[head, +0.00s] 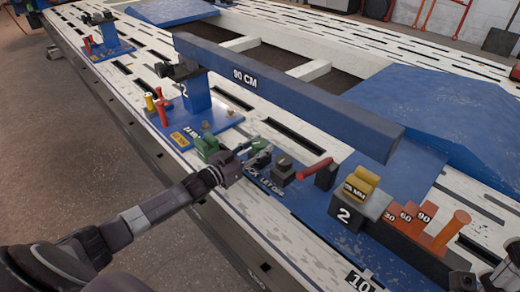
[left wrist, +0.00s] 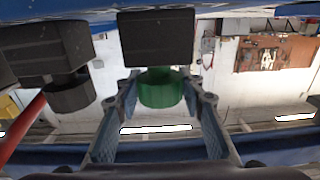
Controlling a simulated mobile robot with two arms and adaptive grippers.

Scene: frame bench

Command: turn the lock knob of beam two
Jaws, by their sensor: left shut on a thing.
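My left gripper (head: 256,155) reaches in from the left, low over the blue base plate beside lettering that is partly hidden. In the left wrist view its two fingers stand on either side of a green round knob (left wrist: 160,88), shut on it. A black block (left wrist: 156,36) is at the knob's far end. In the head view the fingers mostly hide this knob. The long dark blue beam (head: 290,92), marked "90 CM", lies across the supports above and behind the gripper.
A green block (head: 207,146) sits just left of the gripper. A red handle (head: 314,169) and black blocks are to its right. Further right are a yellow piece (head: 361,181) on a block marked "2" and orange pieces marked 30, 60, 90. Red and yellow pegs (head: 160,108) stand left.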

